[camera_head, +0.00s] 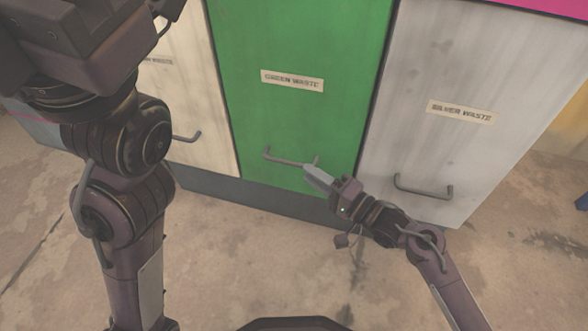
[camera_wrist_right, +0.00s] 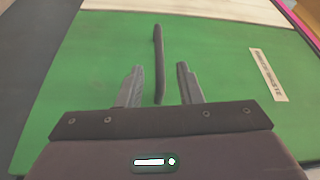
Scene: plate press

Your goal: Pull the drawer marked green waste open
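The green drawer (camera_head: 300,35) stands in the middle of the head view, its front looking shut and flush with its neighbours. Its label (camera_head: 292,81) reads GREEN WASTE. A grey bar handle (camera_head: 284,159) sits low on the front. My right gripper (camera_head: 316,176) is at the right end of this handle. In the right wrist view, the two fingers (camera_wrist_right: 160,85) are apart, and the handle (camera_wrist_right: 159,60) runs lengthwise between and beyond them. I cannot tell whether the fingers touch it. My left arm fills the left side of the head view; its gripper does not show.
A silver drawer (camera_head: 450,60) with its own handle (camera_head: 422,188) stands to the right. A cream drawer (camera_head: 190,90) stands to the left, partly hidden by my left arm. A dark plinth runs beneath them. The concrete floor (camera_head: 250,270) in front is clear.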

